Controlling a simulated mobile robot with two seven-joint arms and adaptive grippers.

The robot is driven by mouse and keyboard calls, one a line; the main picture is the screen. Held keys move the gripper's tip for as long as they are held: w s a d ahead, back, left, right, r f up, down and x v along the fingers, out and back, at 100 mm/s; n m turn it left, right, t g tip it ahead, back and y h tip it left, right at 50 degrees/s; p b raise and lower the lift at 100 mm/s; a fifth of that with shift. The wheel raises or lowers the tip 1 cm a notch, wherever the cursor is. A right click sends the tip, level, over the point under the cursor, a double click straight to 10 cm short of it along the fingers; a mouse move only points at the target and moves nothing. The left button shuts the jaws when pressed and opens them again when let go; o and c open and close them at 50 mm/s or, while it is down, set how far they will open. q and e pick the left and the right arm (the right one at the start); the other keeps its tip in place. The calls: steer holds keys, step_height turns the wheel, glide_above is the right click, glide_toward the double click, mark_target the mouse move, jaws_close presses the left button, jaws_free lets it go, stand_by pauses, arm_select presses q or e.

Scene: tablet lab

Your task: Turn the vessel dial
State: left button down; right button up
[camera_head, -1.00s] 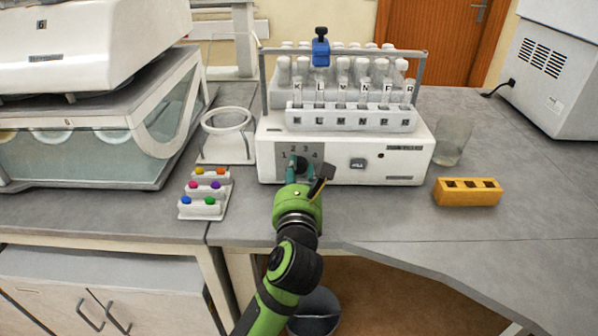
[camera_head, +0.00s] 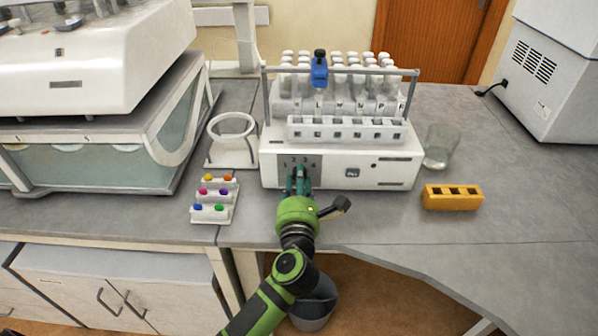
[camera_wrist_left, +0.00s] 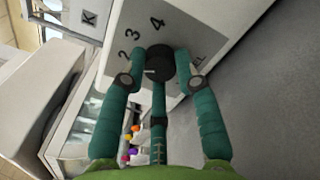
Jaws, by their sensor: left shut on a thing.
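The vessel dial (camera_wrist_left: 161,62) is a round black knob on the grey panel of the white device (camera_head: 395,175). In the left wrist view the digits 2, 3 and 4 show around it, and a small pale mark shows near its lower left edge. I cannot tell for sure which digit the mark points to. My left gripper (camera_head: 298,180) has its teal fingers around the dial, shut on it. It also shows in the left wrist view (camera_wrist_left: 160,80). In the head view the fingers cover most of the dial. My right gripper is out of view.

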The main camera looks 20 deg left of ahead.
arm_select(q)
steer(key=shift+m+p, duration=0.3)
steer(key=shift+m, duration=0.1)
steer(key=c, duration=0.9)
jaws_free()
steer(key=v, duration=1.2)
steer(key=shift+r, duration=0.1)
